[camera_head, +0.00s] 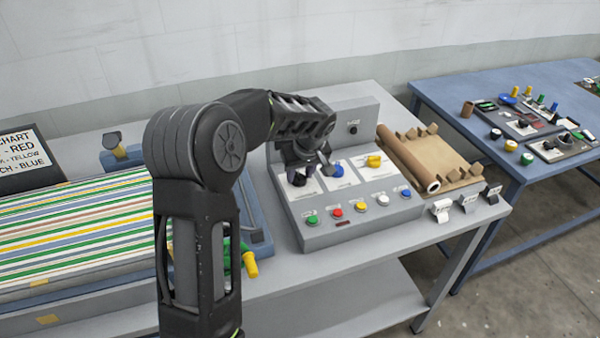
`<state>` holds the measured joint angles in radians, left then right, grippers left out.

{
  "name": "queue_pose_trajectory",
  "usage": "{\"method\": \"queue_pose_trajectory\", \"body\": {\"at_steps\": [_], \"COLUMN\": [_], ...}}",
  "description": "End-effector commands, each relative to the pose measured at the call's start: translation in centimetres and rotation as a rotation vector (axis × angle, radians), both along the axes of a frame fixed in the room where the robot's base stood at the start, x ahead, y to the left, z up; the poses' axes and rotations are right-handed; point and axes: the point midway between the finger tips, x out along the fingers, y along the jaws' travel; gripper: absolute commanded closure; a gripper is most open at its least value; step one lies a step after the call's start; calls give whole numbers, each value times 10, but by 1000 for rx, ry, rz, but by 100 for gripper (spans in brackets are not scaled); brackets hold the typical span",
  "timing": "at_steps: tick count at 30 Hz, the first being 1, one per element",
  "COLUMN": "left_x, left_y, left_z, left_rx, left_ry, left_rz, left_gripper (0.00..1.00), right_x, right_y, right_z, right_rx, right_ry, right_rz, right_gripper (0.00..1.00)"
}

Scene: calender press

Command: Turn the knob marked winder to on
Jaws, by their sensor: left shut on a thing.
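The grey control console (350,222) stands on the table, with knobs on white cards on its sloped face. The card lettering is too small to read, so I cannot tell which knob is marked winder. A yellow knob (374,161) is at the right, a blue knob (338,170) in the middle and a dark knob (298,179) at the left. My left gripper (328,168) reaches down from above and appears shut on the blue knob, partly covering its left side. My right gripper is out of view.
Several coloured push buttons (360,207) line the console's front. A brown roll (408,160) lies to its right, near small black and white blocks (468,202). A striped sheet (80,225) is at left. A blue table (520,90) with more parts stands at right.

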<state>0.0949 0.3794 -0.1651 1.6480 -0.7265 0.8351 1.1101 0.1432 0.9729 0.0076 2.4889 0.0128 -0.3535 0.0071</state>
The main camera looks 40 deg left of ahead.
Motion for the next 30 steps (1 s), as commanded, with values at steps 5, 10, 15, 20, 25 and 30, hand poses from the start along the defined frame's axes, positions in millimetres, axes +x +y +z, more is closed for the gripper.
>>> {"method": "queue_pose_trajectory", "body": {"at_steps": [5,10,15,20,25,30], "left_x": [0,0,0,0,-1,-1], "left_y": [0,0,0,1,1,2], "left_z": [0,0,0,0,-1,-1], "left_rx": [0,-1,1,0,0,0], "left_ry": [0,-1,-1,-2,-3,-4], "left_rz": [0,0,-12,-50,-129,-248], "left_gripper": [95,100,100,100,100,100], "right_x": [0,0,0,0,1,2], "right_y": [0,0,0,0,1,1], "right_z": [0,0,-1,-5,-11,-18], "right_rx": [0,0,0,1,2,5], "right_ry": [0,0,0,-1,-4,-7], "right_rz": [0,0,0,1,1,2], "right_gripper": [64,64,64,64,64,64]}}
